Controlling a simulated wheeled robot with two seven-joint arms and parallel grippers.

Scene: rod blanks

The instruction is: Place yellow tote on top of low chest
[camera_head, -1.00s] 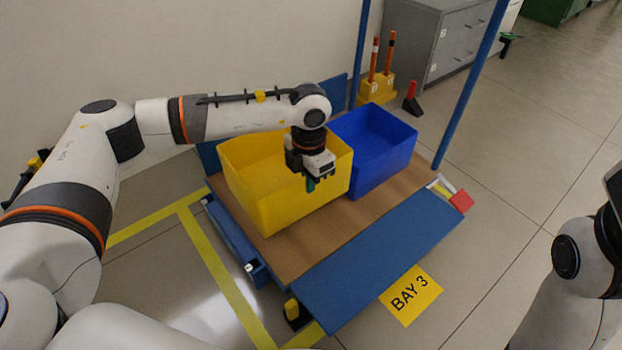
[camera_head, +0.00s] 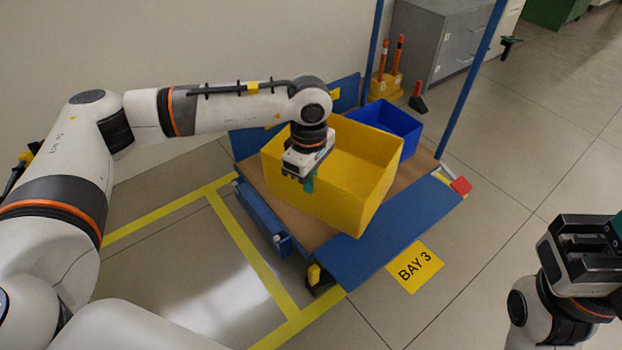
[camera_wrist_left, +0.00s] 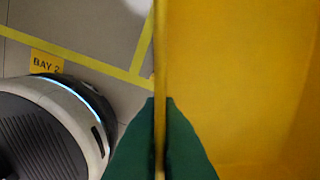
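The yellow tote (camera_head: 350,205) is an open box, slightly tilted, in the middle of the head view. It appears raised over the cart and hides part of the deck and the blue tote. My left gripper (camera_head: 306,184) is shut on its near left wall; the left wrist view shows the green fingers (camera_wrist_left: 160,130) on both sides of that yellow wall. A grey drawer chest (camera_head: 425,45), possibly the low chest, stands on the floor at the back. My right gripper (camera_head: 600,237) is at the right edge, away from the tote; its fingertips are largely cut off.
The blue tote (camera_head: 397,122) stands on the cart deck (camera_head: 258,180) behind the yellow one. Blue posts (camera_head: 470,80) rise from the cart. A yellow holder with orange rods (camera_head: 384,86) and a dark wedge with a red handle (camera_head: 417,100) stand behind. Floor to the right is clear.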

